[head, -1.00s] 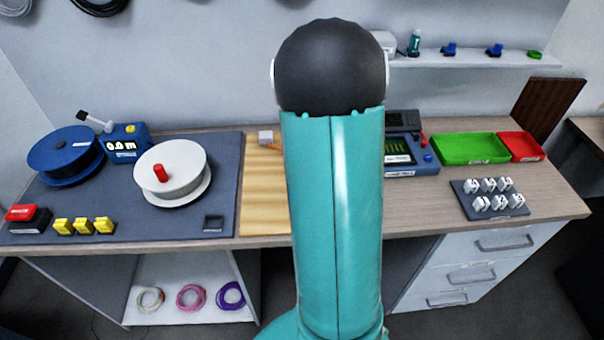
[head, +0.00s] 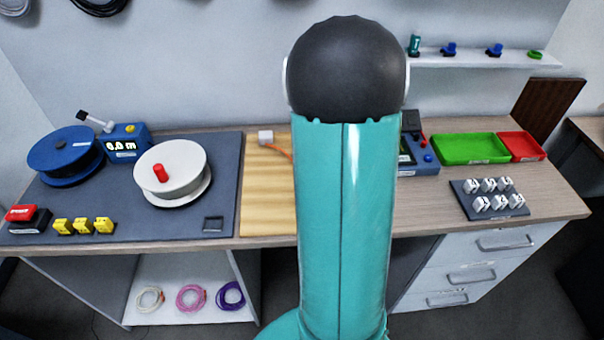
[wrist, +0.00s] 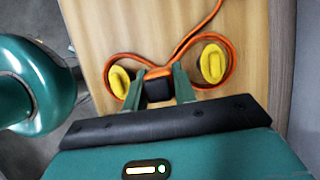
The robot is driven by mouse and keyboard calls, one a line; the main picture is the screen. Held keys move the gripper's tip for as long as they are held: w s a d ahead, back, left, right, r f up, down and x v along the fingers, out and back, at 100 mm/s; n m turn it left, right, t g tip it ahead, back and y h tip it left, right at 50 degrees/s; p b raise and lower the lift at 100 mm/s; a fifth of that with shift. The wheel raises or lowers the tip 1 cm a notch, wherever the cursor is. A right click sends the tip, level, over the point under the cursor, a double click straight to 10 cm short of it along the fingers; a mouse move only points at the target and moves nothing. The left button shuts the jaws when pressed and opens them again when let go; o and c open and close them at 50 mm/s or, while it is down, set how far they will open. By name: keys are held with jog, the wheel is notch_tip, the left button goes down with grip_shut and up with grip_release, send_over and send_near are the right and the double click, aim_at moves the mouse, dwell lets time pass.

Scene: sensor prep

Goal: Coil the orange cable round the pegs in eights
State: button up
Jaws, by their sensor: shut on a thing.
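In the wrist view, two yellow pegs stand on a wooden board, a left peg (wrist: 119,82) and a right peg (wrist: 213,63). The orange cable (wrist: 198,32) comes from the top, crosses between the pegs and bends around the outer sides of both. My gripper (wrist: 157,84) sits between the pegs, shut on the cable; a black block shows between its green fingers. In the head view, the board (head: 265,195) is partly behind my arm. A grey-white plug (head: 265,137) with a short piece of orange cable lies at its back edge. My arm hides the pegs there.
Left of the board is a grey mat with a white spool (head: 172,168), a blue reel (head: 65,152) and yellow clips (head: 84,226). Right of my arm are a blue tester (head: 420,158), green tray (head: 470,148), red tray (head: 521,146) and a label block (head: 489,197).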

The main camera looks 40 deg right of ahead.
jog(key=shift+r, duration=2.45)
